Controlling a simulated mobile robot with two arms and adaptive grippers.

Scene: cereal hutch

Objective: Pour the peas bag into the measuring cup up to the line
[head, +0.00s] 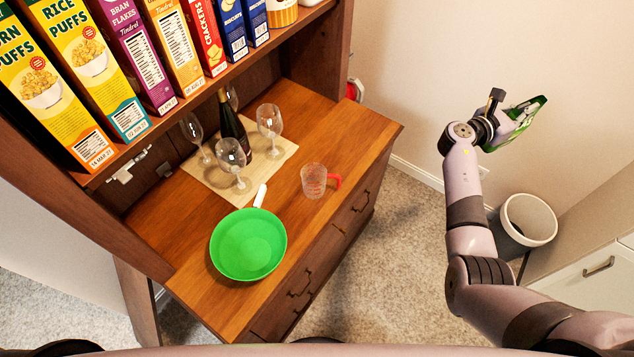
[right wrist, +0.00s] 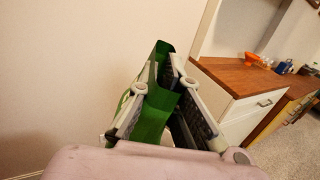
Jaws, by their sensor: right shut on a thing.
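The clear measuring cup (head: 313,180) with a red handle stands upright on the wooden hutch counter in the head view and looks empty. My right gripper (head: 514,118) is at the upper right, away from the counter and well to the right of the cup. It is shut on the green peas bag (head: 530,113), which it holds up in the air near the wall. In the right wrist view the green bag (right wrist: 153,117) is between the fingers. The fingers hide part of the bag, and its opening cannot be made out. My left gripper is not in view.
A green pan (head: 248,245) with a white handle lies left of the cup. Wine glasses (head: 269,121) and a dark bottle (head: 231,122) stand on a mat (head: 205,180) behind. Cereal boxes (head: 92,62) fill the shelf above. A bin (head: 528,222) stands on the floor.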

